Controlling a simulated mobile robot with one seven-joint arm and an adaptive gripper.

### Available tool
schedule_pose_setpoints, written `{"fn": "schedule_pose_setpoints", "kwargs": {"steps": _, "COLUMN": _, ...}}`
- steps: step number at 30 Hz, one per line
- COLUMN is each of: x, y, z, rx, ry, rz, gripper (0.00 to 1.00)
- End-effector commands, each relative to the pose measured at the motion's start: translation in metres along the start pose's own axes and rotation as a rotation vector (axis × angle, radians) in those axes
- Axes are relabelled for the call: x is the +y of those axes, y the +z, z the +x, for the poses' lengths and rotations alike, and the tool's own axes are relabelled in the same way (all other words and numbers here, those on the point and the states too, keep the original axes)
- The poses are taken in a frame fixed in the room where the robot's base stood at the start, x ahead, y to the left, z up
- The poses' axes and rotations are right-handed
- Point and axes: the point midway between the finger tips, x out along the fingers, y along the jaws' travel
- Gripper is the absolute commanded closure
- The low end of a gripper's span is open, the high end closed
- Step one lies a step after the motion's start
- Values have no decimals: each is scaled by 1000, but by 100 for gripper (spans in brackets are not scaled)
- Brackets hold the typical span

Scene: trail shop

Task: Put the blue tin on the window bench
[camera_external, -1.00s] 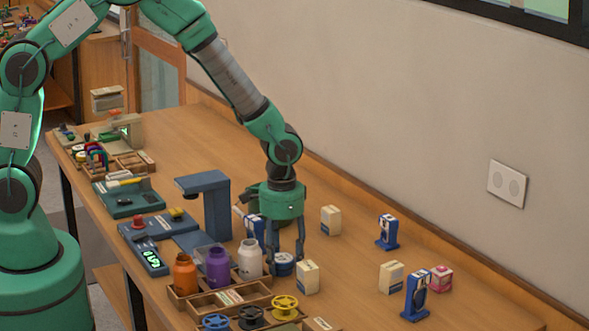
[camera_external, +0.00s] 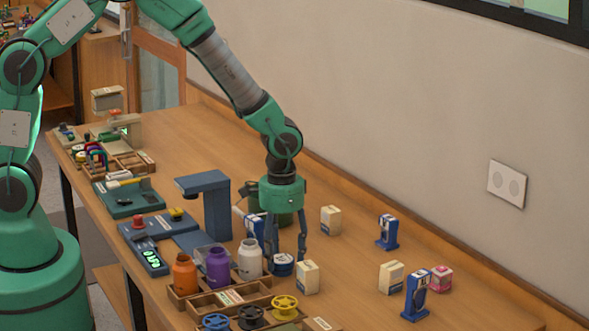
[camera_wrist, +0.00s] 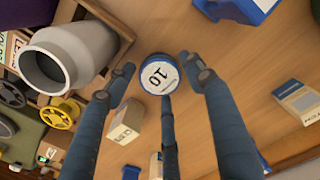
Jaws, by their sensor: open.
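The blue tin (camera_external: 282,266) is small and round, with a blue rim and a pale top. It stands upright on the wooden bench, to the right of the white jar. In the wrist view the blue tin (camera_wrist: 159,75) shows its white label marked "10". My gripper (camera_external: 287,250) is directly above the tin, pointing down. In the wrist view my gripper (camera_wrist: 158,78) is open, its three fingers spread around the tin's outline. Nothing is held. I cannot tell whether a finger touches the tin. No separate window bench can be identified.
The white jar (camera_external: 250,258), purple jar (camera_external: 217,268) and orange jar (camera_external: 185,274) stand close on the left. A cream box (camera_external: 308,277) is just right of the tin. A tall blue stand (camera_external: 214,209) rises behind the jars.

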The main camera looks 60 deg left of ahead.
Motion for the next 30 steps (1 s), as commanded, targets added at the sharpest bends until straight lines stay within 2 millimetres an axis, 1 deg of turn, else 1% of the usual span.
{"fn": "schedule_pose_setpoints", "kwargs": {"steps": 1, "x": 0, "y": -1, "z": -8, "rx": 3, "ry": 0, "rz": 0, "gripper": 47}}
{"fn": "schedule_pose_setpoints", "kwargs": {"steps": 5, "x": 0, "y": 0, "z": -27, "rx": 1, "ry": 0, "rz": 0, "gripper": 47}}
{"fn": "schedule_pose_setpoints", "kwargs": {"steps": 12, "x": 0, "y": -1, "z": -68, "rx": 2, "ry": 0, "rz": 0, "gripper": 47}}
{"fn": "schedule_pose_setpoints", "kwargs": {"steps": 18, "x": 0, "y": 0, "z": -93, "rx": 0, "ry": 0, "rz": 0, "gripper": 47}}
{"fn": "schedule_pose_setpoints", "kwargs": {"steps": 24, "x": 0, "y": 0, "z": -105, "rx": 0, "ry": 0, "rz": 0, "gripper": 47}}
{"fn": "schedule_pose_setpoints", "kwargs": {"steps": 30, "x": 0, "y": 0, "z": -106, "rx": 0, "ry": 0, "rz": 0, "gripper": 47}}
